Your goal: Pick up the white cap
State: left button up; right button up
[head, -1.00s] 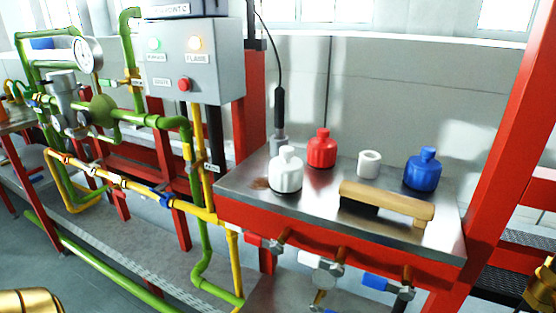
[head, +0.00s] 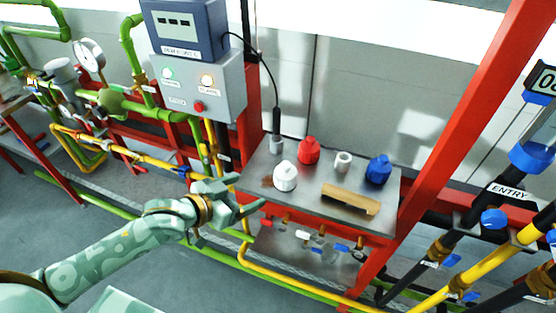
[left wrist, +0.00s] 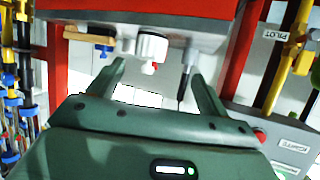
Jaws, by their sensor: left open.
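The white cap (head: 285,176), a rounded body with a narrower knob, stands upright near the left front of the metal tabletop (head: 312,181). It also shows in the left wrist view (left wrist: 152,47), beyond the fingers. My left gripper (head: 248,192) is open and empty, left of and slightly in front of the cap, near the table's left front corner. In the left wrist view its two fingers (left wrist: 158,72) are spread wide, with the cap ahead of them and not touching. My right gripper is out of view.
A red cap (head: 308,150), a small white cup-like piece (head: 342,161) and a blue cap (head: 378,170) stand behind and to the right. A wooden-backed block (head: 350,199) lies near the front edge. A dark-handled upright tool (head: 276,127) stands behind the white cap.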

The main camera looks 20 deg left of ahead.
aim_at(277, 177)
pick_arm(q)
jog(key=w+d, duration=0.2)
jog(key=w, duration=0.1)
jog(key=w+d+f+b, duration=0.1)
jog(key=w, duration=0.1)
jog(key=w+d+f+b, duration=0.1)
jog(key=w+d, duration=0.1)
jog(key=w, duration=0.1)
jog(key=shift+w+d, duration=0.3)
jog(key=shift+d, duration=0.05)
jog(key=b+x, duration=0.1)
jog(key=x, duration=0.4)
jog(key=shift+w+d, duration=0.2)
jog(key=shift+d, duration=0.05)
jog(key=shift+r, duration=0.1)
jog(key=c, duration=1)
